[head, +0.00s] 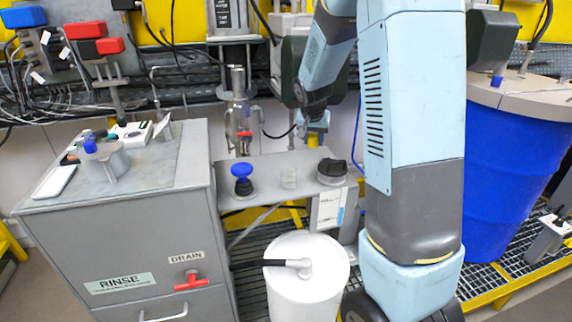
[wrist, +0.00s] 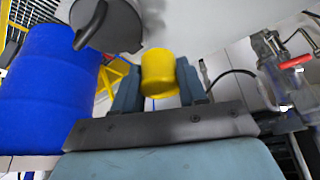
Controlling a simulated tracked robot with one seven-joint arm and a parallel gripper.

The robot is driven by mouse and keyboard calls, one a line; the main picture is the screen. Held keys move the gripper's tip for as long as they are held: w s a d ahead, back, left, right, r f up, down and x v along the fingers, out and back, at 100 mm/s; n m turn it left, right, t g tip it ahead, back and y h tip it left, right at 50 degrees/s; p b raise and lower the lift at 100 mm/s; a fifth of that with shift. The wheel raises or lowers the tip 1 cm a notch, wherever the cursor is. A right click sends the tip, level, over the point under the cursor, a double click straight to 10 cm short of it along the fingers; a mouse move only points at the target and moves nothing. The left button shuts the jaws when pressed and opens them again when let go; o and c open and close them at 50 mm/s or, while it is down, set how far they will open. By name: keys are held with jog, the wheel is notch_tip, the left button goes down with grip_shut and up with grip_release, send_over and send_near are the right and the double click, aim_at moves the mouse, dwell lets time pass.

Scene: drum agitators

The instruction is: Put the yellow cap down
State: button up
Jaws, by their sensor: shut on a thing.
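The yellow cap (wrist: 160,72) is between the two blue-grey fingers of my gripper (wrist: 158,88) in the wrist view. The fingers are shut on its sides. In the head view my gripper (head: 317,127) hangs over the back right part of the grey shelf (head: 262,172), with a little yellow showing at the fingers. My arm covers much of the area to its right. Whether the cap touches anything below it I cannot tell.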

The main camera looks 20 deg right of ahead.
jog(key=w+a+f, duration=0.1)
jog(key=a+f, duration=0.1)
jog(key=w+a+f, duration=0.1)
jog(key=a+f, duration=0.1)
jog(key=a, duration=0.1)
jog(key=w+a+f, duration=0.1)
jog(key=a+f, duration=0.1)
jog(key=shift+w+a+f, duration=0.1)
jog(key=shift+w+a, duration=0.05)
jog(key=shift+w, duration=0.25)
jog(key=shift+w+a+f, duration=0.2)
jog(key=shift+a+f, duration=0.2)
jog(key=shift+f, duration=0.1)
jog(key=f, duration=0.3)
jog(key=shift+w+a, duration=0.1)
jog(key=shift+a, duration=0.1)
jog(key=shift+f, duration=0.3)
jog(key=shift+f, duration=0.55)
